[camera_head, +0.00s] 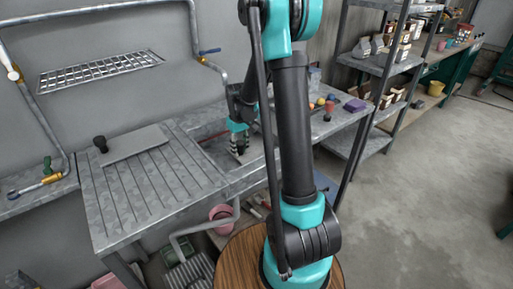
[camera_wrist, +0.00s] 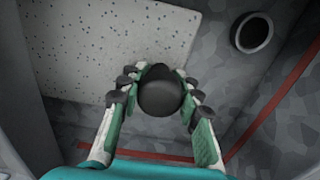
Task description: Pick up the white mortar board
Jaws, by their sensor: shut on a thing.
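The white mortar board (camera_wrist: 105,50) is a pale, dark-speckled flat plate in the upper left of the wrist view. A round black knob (camera_wrist: 160,97) shows at its lower edge and looks like its handle. My gripper (camera_wrist: 163,88) has its fingers closed around the knob, one on each side. In the head view my gripper (camera_head: 238,145) points down into the sink area of the metal counter. The white board cannot be made out there.
A grey flat plate with a black knob (camera_head: 100,144) lies on the ribbed counter (camera_head: 165,185) to the left. A round dark drain (camera_wrist: 252,33) is right of the board. Small coloured items (camera_head: 328,105) lie on the counter to the right. Shelves (camera_head: 385,65) stand farther right.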

